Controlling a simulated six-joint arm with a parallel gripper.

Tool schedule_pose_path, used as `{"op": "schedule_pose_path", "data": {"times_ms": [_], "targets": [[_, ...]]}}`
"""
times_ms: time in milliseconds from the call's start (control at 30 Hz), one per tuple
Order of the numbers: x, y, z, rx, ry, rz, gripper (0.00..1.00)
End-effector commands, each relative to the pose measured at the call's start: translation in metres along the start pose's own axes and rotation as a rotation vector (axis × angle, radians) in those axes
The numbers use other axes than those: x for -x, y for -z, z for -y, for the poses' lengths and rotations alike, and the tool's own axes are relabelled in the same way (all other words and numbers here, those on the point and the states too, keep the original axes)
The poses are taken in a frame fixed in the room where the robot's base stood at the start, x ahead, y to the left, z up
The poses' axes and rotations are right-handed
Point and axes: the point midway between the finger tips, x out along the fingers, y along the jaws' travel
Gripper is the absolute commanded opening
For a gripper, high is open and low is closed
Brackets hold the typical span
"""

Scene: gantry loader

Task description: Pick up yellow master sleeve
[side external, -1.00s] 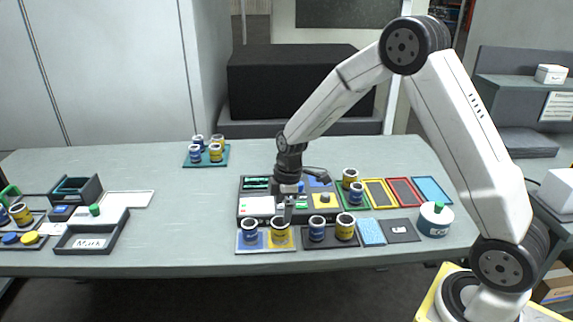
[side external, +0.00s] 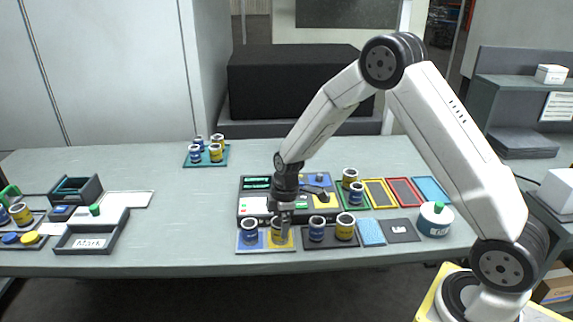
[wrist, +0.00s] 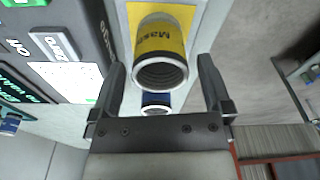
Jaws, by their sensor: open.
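The yellow master sleeve (wrist: 162,42), a hollow cylinder with a dark band and lettering, stands on a yellow pad. In the wrist view it lies between the two fingers of my open gripper (wrist: 161,70), with gaps at both sides. In the side view my gripper (side external: 281,210) is right above and partly over the sleeve (side external: 280,236), which it partly hides. A blue sleeve (side external: 249,231) stands just left of it on the blue half of the mat (side external: 250,248). The blue one also shows behind the yellow sleeve in the wrist view (wrist: 156,99).
A dark mat with a blue sleeve (side external: 317,229) and a yellow sleeve (side external: 345,228) is close on the right. A panel device (side external: 254,206) with buttons stands behind.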

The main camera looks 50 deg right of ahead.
Motion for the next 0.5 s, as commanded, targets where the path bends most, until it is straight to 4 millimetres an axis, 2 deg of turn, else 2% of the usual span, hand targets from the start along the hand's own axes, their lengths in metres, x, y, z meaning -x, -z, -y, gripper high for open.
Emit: {"op": "schedule_pose_path", "data": {"times_ms": [200,500], "targets": [[-0.023,0.000,0.000,0.001,0.001,0.002,1.00],[-0.029,0.001,0.000,0.001,-0.001,0.001,1.00]]}}
